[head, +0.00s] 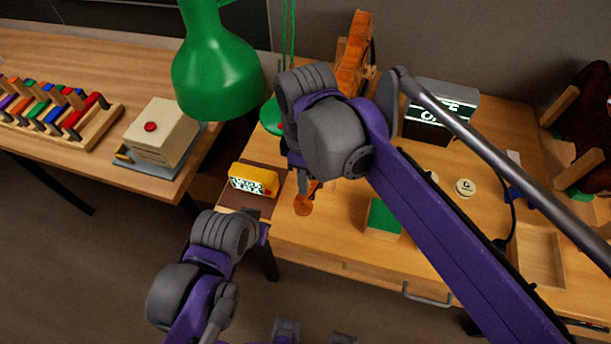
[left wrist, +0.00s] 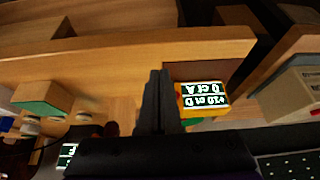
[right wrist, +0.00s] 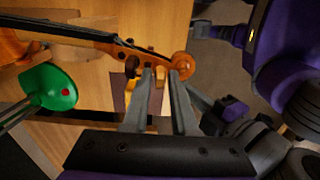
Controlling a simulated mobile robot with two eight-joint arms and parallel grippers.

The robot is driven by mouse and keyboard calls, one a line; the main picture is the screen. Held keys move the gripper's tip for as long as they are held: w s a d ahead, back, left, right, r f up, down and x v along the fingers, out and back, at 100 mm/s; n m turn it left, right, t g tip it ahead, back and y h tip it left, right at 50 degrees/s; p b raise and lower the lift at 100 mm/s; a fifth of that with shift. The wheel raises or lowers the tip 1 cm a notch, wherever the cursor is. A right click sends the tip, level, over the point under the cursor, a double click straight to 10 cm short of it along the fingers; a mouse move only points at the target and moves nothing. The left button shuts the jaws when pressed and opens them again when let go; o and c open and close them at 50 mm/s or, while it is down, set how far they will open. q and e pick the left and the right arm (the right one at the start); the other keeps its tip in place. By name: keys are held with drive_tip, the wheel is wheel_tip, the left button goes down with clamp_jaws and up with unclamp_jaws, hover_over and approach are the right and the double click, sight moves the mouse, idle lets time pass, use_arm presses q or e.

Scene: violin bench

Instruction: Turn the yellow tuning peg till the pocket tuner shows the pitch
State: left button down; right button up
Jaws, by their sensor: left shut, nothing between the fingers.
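The violin (head: 353,62) lies across the bench with its scroll (head: 304,205) at the front edge. In the right wrist view its scroll (right wrist: 181,65) and pegbox lie at my fingertips. My right gripper (right wrist: 161,73) is open there, its fingers on either side of a small yellow piece (right wrist: 158,78) that looks like the yellow tuning peg; contact cannot be told. The yellow pocket tuner (head: 253,180) stands left of the scroll. My left gripper (left wrist: 159,78) is shut and empty, beside the tuner in that view.
A green lamp (head: 215,70) hangs at the upper left. A side table holds a cream box with a red button (head: 158,132) and a peg rack (head: 55,112). A grey box with a lit sign (head: 440,105), a green-topped block (head: 383,217) and an empty tray (head: 540,258) are to the right.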

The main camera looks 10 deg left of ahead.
clamp_jaws()
drive_tip(key=m, duration=0.4)
drive_tip(key=shift+m+p, duration=0.4)
drive_tip(key=shift+m, duration=1.4)
unclamp_jaws()
drive_tip(key=shift+r, duration=0.1)
wheel_tip(320, 180, up, 11)
drive_tip(key=shift+f+p, duration=0.2)
drive_tip(key=shift+p, duration=0.1)
